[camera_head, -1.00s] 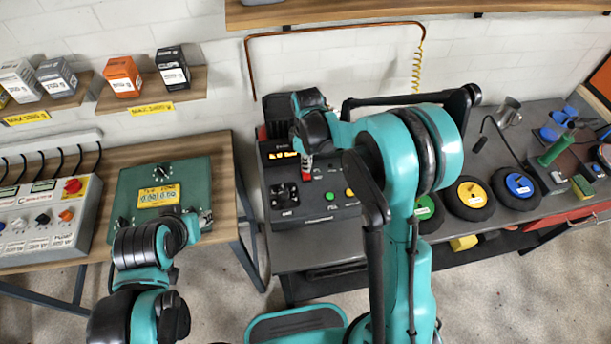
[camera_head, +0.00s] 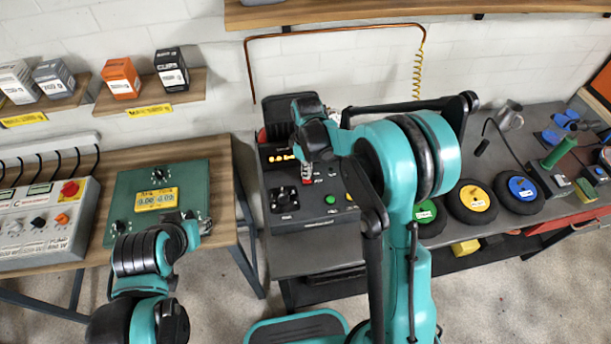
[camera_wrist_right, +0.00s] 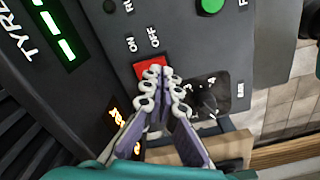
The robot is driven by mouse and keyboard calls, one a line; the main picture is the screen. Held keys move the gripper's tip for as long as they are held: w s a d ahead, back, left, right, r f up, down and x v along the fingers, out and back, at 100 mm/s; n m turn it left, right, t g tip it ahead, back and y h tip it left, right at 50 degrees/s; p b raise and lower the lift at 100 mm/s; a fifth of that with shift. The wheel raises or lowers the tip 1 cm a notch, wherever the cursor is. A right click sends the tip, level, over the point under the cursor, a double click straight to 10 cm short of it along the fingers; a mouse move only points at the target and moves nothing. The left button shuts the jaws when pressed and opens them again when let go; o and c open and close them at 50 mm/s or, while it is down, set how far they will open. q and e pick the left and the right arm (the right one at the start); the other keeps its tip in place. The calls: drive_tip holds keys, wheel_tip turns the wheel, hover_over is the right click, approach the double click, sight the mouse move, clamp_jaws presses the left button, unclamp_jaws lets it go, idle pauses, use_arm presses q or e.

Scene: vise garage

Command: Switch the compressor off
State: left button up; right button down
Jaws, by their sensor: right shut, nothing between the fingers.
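The black machine (camera_head: 310,222) with an orange display, a knob and a green button stands on the grey bench; I take it for the compressor. In the right wrist view its red switch (camera_wrist_right: 150,66) sits below ON and OFF labels. My right gripper (camera_wrist_right: 158,74) is shut and empty. Its fingertips are at the switch's near edge and hide part of it; I cannot tell whether they touch. In the head view my right gripper (camera_head: 308,172) points down onto the machine's panel. My left gripper (camera_head: 196,222) is by the green panel box's front; its fingers are unclear.
The green panel box (camera_head: 132,190) and a grey control box (camera_head: 40,225) stand on the left wooden table. A copper pipe runs along the wall behind.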

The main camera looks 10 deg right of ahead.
drive_tip(key=shift+f+b, duration=0.85)
drive_tip(key=shift+f, duration=0.25)
idle(0.9)
drive_tip(key=shift+r, duration=0.1)
drive_tip(key=shift+r+p, duration=2.35)
drive_tip(key=shift+r, duration=1.1)
drive_tip(key=s+d+r+m+t+b, duration=0.4)
drive_tip(key=s+r+m, duration=0.3)
drive_tip(key=s, duration=0.4)
drive_tip(key=s+d+m+t+b, duration=0.2)
drive_tip(key=s+m, duration=0.3)
drive_tip(key=s, duration=0.4)
drive_tip(key=shift+f+t, duration=0.2)
drive_tip(key=shift+t, duration=0.4)
